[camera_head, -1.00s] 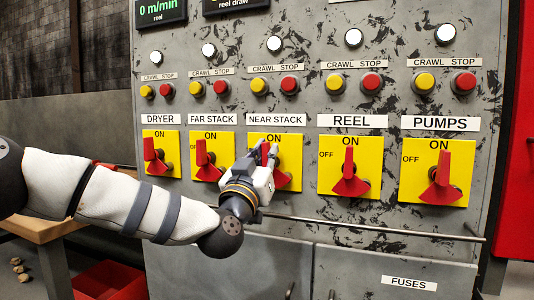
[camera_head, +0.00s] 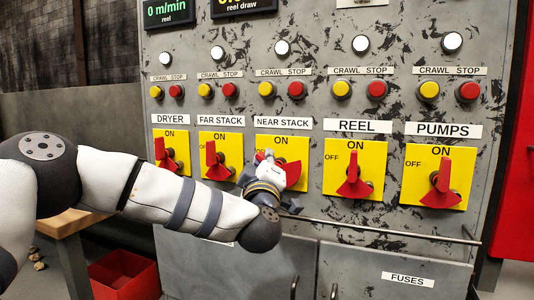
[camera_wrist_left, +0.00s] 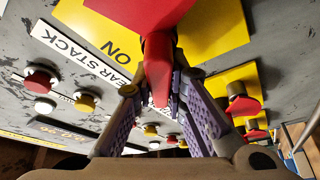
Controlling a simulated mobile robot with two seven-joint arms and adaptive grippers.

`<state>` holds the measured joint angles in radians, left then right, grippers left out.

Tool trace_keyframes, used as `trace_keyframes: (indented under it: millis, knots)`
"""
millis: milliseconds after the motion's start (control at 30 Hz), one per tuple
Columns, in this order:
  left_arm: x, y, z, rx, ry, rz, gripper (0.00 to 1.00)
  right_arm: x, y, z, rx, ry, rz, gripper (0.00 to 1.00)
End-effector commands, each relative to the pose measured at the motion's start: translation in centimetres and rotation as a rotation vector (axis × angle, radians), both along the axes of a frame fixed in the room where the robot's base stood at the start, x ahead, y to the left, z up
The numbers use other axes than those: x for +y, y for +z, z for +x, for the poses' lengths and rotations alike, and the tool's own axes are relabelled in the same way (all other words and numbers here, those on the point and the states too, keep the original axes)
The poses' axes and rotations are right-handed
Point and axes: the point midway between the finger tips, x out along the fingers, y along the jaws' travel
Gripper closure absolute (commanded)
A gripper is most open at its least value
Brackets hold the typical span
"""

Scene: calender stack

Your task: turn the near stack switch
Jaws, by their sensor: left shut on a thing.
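The near stack switch is a red handle (camera_head: 293,174) on a yellow plate (camera_head: 298,148) under the "NEAR STACK" label (camera_head: 283,123). Its wide end points to the right and its narrow end is mostly hidden by my left gripper (camera_head: 266,164), towards the plate's left side. In the left wrist view the red handle (camera_wrist_left: 158,62) runs down between the fingers of my left gripper (camera_wrist_left: 160,98), which is shut on it. The "ON" mark (camera_wrist_left: 116,50) shows beside the handle there. My right gripper is not in view.
Dryer (camera_head: 162,153) and far stack (camera_head: 213,160) switches are on the left, reel (camera_head: 354,176) and pumps (camera_head: 441,183) switches on the right. Yellow and red buttons (camera_head: 297,90) sit above. A horizontal rail (camera_head: 380,230) runs below. A red bin (camera_head: 124,275) stands lower left.

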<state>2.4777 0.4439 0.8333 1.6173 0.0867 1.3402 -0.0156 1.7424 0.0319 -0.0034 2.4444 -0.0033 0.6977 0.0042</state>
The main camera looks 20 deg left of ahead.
Motion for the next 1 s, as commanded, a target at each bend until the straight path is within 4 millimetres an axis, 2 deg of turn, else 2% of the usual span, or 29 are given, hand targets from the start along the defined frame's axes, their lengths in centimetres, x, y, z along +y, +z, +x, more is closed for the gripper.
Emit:
trace_keyframes:
  millis: [67, 500, 1000]
  knots:
    - [0.0, 0.4, -0.1, -0.004, -0.003, -0.071, 1.00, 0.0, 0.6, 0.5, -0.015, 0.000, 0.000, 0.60]
    - [0.3, -0.5, 0.0, 0.010, -0.005, -0.440, 1.00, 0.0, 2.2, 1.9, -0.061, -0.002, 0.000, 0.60]
    - [0.4, -1.2, 0.0, 0.015, -0.004, -0.628, 1.00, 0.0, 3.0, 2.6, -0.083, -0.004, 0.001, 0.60]
